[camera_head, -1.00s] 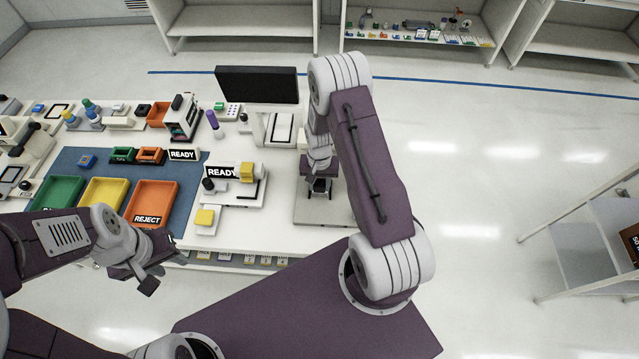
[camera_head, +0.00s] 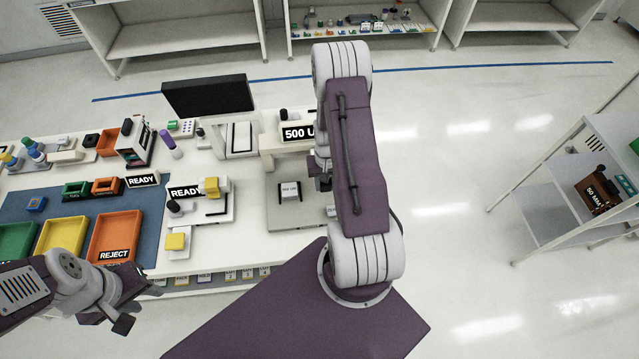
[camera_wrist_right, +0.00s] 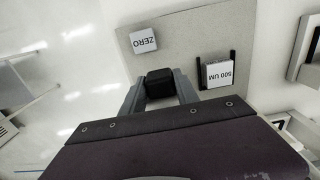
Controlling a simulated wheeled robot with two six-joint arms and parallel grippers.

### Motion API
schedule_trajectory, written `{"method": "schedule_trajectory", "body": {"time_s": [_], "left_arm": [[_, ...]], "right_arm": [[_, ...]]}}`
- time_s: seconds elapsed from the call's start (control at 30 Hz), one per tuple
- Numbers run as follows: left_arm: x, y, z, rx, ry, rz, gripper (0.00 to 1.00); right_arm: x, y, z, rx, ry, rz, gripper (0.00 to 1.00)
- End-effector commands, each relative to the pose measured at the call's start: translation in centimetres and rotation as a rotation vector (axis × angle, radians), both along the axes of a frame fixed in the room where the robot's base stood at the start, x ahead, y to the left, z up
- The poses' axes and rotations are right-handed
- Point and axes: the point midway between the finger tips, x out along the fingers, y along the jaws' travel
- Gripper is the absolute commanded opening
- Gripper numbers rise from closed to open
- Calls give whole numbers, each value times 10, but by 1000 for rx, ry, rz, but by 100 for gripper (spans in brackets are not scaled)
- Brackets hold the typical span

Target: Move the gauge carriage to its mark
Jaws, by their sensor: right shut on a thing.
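My right gripper (camera_wrist_right: 160,88) is shut on a black block (camera_wrist_right: 160,78), apparently the gauge carriage's grip. In the wrist view the block is below the ZERO label (camera_wrist_right: 143,40) and left of the 500 UM label (camera_wrist_right: 219,73), which has a dark bar on each side. In the head view my right arm hides most of this gripper (camera_head: 325,183) at the right side of the grey gauge plate (camera_head: 285,222). The 500 UM label (camera_head: 290,192) lies clear on the plate. My left gripper (camera_head: 138,306) is open and empty in front of the bench.
Behind the plate a display (camera_head: 298,133) reads 500 U, partly hidden by my arm. A READY fixture (camera_head: 215,210) stands left of the plate. Orange (camera_head: 112,238) and yellow (camera_head: 62,238) trays are further left. Open floor and a shelf rack (camera_head: 560,200) are on the right.

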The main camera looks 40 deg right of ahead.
Motion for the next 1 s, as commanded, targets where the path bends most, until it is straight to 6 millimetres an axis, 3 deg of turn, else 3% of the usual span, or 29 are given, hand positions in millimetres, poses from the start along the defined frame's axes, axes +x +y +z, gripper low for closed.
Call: {"method": "schedule_trajectory", "body": {"time_s": [0.1,0.13,0.2,0.57,1.0], "left_arm": [[0,0,0,0,0,0,36],[0,0,0,0,0,0,36],[0,0,0,0,0,0,36],[0,0,-1,0,0,0,36],[0,0,-20,0,0,0,36]], "right_arm": [[2,-2,1,-5,-8,0,0],[2,-2,1,-5,-8,0,42],[2,-2,1,-4,-6,0,58],[2,-1,3,-2,-3,0,58],[1,-3,71,-3,-9,-1,58]]}}
